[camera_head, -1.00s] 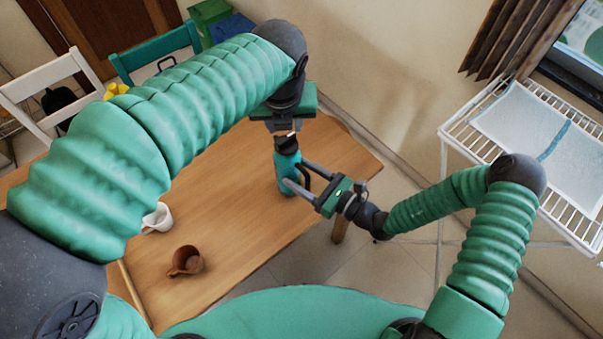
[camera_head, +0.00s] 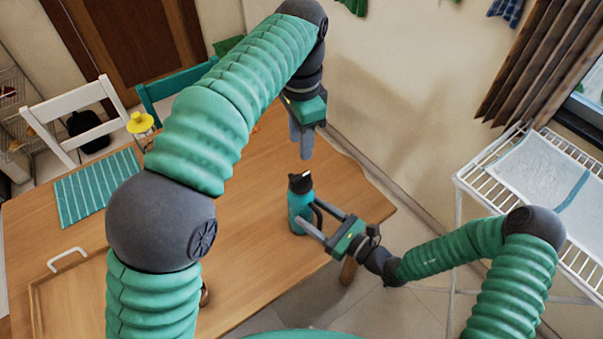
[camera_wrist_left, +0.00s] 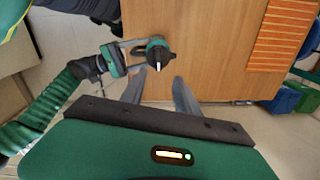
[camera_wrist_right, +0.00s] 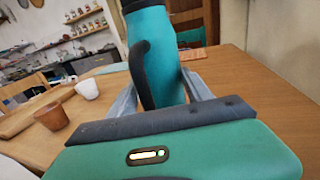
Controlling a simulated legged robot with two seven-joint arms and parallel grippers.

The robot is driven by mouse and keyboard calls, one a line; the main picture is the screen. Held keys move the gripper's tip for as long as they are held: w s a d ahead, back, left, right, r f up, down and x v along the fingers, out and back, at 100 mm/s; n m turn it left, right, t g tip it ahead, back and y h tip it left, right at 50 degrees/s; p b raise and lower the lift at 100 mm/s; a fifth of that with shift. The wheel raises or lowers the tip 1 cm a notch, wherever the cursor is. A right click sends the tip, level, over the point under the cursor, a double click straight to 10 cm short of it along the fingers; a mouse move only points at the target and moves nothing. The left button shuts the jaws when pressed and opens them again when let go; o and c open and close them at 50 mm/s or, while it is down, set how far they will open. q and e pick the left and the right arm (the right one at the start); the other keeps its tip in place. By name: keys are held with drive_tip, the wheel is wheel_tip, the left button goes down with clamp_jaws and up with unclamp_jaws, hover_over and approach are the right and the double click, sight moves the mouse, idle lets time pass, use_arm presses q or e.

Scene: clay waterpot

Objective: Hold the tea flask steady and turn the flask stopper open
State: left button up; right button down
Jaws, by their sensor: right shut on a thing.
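The teal tea flask (camera_head: 300,210) stands upright near the table's right end; it also shows in the right wrist view (camera_wrist_right: 155,40). Its black flask stopper (camera_head: 300,182) sits on top, seen from above in the left wrist view (camera_wrist_left: 156,52) with a pale mark. My right gripper (camera_head: 309,220) is shut on the flask body, one finger on each side, near the black handle (camera_wrist_right: 141,72). My left gripper (camera_head: 302,146) is raised above the stopper, apart from it. Its fingers (camera_wrist_left: 157,82) are spread and empty.
The wooden table (camera_head: 250,240) is clear around the flask. A white mug (camera_wrist_right: 88,89) and a brown clay pot (camera_wrist_right: 52,116) stand on it. A striped mat (camera_head: 98,188) lies at the left, by a white chair (camera_head: 75,118). A wire rack (camera_head: 480,165) stands at the right.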

sight(301, 177)
use_arm(q)
wheel_tip(301, 177, down, 12)
drive_tip(key=n, duration=0.3)
drive_tip(key=shift+r, duration=0.1)
clamp_jaws()
idle(0.3)
